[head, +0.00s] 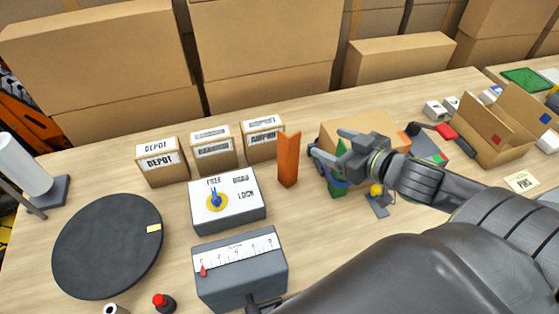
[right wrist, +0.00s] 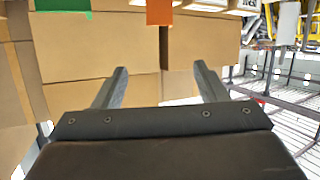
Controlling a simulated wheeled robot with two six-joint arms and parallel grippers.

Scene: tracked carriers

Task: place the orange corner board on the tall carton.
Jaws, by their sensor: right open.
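The orange corner board (head: 288,160) stands upright on the table, just right of a small labelled carton. My right gripper (head: 322,158) is open, right of the board and apart from it, with its fingers toward the left. Behind it is a brown carton (head: 350,128), partly hidden by my gripper; I cannot tell whether this is the tall carton. A green piece (head: 338,182) stands at its left front. In the right wrist view, the open fingers (right wrist: 160,85) have nothing between them; an orange piece (right wrist: 160,11) shows at the top edge. My left gripper is out of view.
Small labelled cartons (head: 162,162) stand in a row left of the board. A dial box (head: 243,214), a gauge box (head: 240,284) and a black round disc (head: 90,250) are in front and left. An open carton (head: 490,140) stands at right. Large cartons (head: 260,50) line the back.

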